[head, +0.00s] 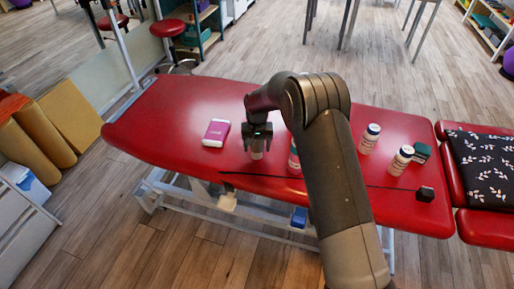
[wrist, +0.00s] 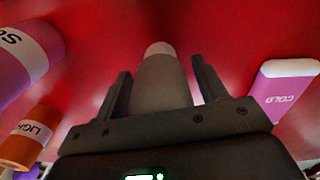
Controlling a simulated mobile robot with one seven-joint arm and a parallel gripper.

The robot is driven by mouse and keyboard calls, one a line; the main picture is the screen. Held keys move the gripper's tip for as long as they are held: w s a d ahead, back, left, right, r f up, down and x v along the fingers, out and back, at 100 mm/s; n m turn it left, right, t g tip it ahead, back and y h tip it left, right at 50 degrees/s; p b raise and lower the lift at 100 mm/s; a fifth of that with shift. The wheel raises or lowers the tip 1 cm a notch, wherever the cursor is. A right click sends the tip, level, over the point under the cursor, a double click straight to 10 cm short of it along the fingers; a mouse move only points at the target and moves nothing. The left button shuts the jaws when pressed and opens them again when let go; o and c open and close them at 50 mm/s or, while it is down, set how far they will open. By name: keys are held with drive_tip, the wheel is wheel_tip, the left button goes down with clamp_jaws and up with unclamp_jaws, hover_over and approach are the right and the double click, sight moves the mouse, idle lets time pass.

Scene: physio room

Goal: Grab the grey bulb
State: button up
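The grey bulb (wrist: 162,84), a smooth grey body with a paler rounded tip, is in the middle of the wrist view, between the two fingers of my gripper (wrist: 162,88). The fingers are spread, one on each side, with a narrow gap seen at least on the right. In the head view my gripper (head: 258,131) points down over the red treatment table, and a small pale part of the bulb (head: 257,153) shows below it. The rest of the bulb is hidden there by the gripper.
A pink and white COLD pack (head: 216,132) lies left of my gripper. A bottle (head: 294,158) stands close on the right, partly behind my arm. Two more bottles, a green box (head: 421,152) and a black block (head: 425,194) are farther right on the red table (head: 160,125).

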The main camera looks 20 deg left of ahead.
drive_tip(key=c, duration=1)
drive_tip(key=shift+r, duration=0.1)
